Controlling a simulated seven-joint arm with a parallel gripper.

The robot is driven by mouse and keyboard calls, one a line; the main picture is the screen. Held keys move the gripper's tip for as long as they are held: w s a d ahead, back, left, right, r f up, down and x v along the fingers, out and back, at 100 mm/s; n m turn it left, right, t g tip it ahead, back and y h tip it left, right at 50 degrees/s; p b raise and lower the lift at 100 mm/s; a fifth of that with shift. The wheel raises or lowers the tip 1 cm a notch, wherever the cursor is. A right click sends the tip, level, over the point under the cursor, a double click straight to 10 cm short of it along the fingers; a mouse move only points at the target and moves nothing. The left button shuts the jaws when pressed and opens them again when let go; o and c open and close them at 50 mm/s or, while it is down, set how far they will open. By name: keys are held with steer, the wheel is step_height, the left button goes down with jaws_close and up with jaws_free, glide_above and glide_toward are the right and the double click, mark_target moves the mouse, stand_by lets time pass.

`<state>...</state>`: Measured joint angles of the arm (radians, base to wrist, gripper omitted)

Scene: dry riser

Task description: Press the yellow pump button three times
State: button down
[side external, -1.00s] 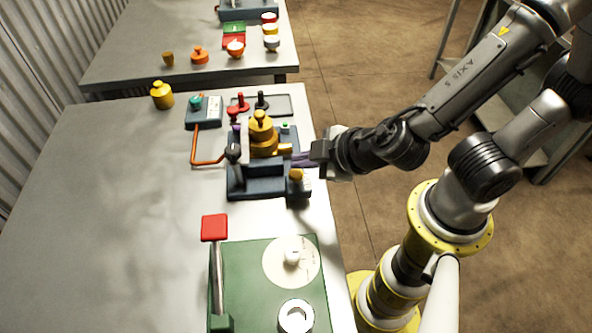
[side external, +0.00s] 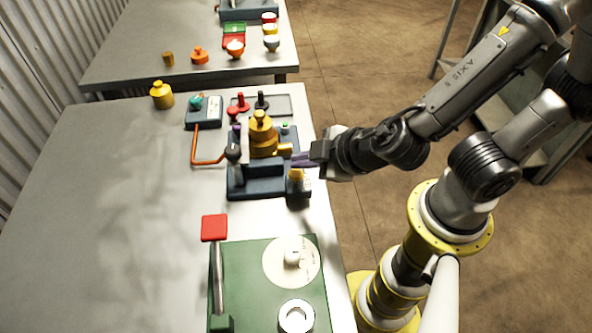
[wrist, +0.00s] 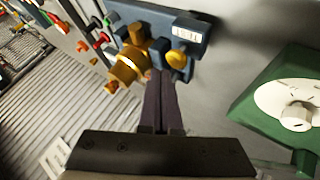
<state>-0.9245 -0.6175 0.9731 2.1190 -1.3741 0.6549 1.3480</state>
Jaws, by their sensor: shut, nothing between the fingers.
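The yellow button (side external: 296,174) stands at the near right corner of a dark blue base (side external: 262,184). In the wrist view the yellow button (wrist: 177,58) is round and sits just beyond my fingertips, slightly right of them. My gripper (side external: 299,160) is shut and empty, reaching in from the right with its dark purple fingers close to the button. It also shows in the wrist view (wrist: 158,76). Whether the fingertips touch the button or the base cannot be told. A brass-coloured stepped fitting (side external: 262,136) rises from the base behind the button.
A green unit (side external: 252,262) with a red-topped lever (side external: 214,228) stands at the front. A yellow weight (side external: 162,95), a small blue box (side external: 204,112) and an orange pipe (side external: 207,161) lie left and behind. The left of the table is clear.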

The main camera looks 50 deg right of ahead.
mark_target(302, 176)
steer(key=shift+f, duration=0.2)
stand_by(0.3)
steer(key=shift+f, duration=0.25)
steer(key=shift+f, duration=0.85)
stand_by(0.9)
steer(key=shift+r, duration=1.25)
steer(key=shift+r, duration=2.5)
stand_by(0.6)
